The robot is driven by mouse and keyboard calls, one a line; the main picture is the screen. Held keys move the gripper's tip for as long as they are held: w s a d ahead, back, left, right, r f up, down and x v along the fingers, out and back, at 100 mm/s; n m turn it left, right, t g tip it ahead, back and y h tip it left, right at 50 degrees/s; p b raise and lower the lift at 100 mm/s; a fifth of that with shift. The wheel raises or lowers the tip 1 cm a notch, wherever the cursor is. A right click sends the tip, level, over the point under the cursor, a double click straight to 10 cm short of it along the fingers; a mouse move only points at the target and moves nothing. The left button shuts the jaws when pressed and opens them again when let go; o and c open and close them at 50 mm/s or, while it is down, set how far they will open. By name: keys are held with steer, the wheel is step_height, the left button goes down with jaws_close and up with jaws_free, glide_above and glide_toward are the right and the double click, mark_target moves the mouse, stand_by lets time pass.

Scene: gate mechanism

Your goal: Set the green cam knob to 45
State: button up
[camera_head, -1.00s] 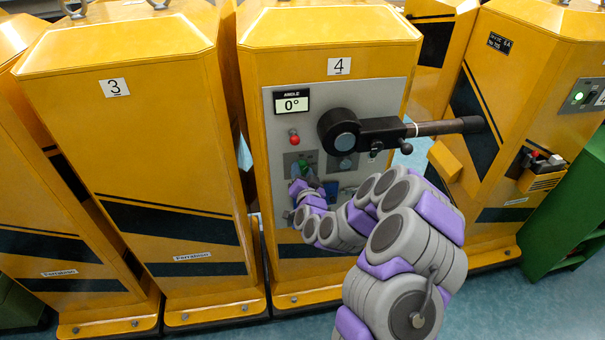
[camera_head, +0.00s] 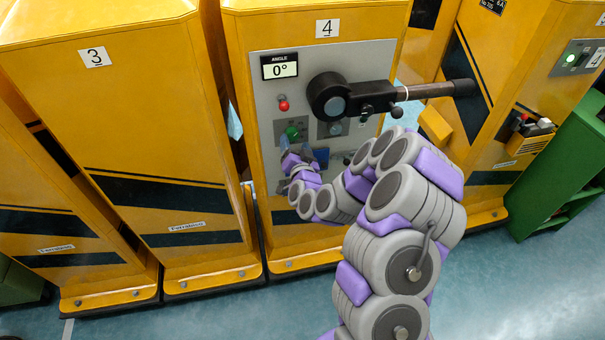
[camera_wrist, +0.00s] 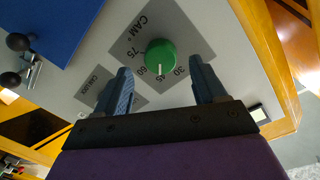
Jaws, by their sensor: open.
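The green cam knob (camera_wrist: 161,54) sits on a grey diamond-shaped plate marked CAM, with numbers such as 75, 60 and 30 around it. A white mark on its lower edge points between the 60 and the 30. In the head view the knob (camera_head: 291,132) is a small green spot on the panel of cabinet 4. My gripper (camera_wrist: 162,80) is open, with one finger on each side of the knob's lower part in the picture. The fingers look apart from the knob; their depth is hard to tell. In the head view my gripper (camera_head: 301,156) is at the panel.
Above the knob are a red-tipped switch (camera_head: 283,103) and an angle display (camera_head: 280,67) reading 0°. A black crank with a long handle (camera_head: 440,90) juts right across the panel.

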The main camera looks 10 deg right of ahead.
steer(key=s+p, duration=0.2)
steer(key=p, duration=0.1)
steer(key=shift+s+r, duration=0.1)
steer(key=shift+s, duration=0.15)
steer(key=p, duration=0.4)
steer(key=shift+s, duration=0.3)
steer(key=shift+s+p, duration=0.1)
steer(key=shift+p, duration=0.55)
steer(key=s+p, duration=1)
steer(key=p, duration=0.1)
steer(key=shift+s+a+r, duration=0.2)
steer(key=shift+s+a, duration=0.1)
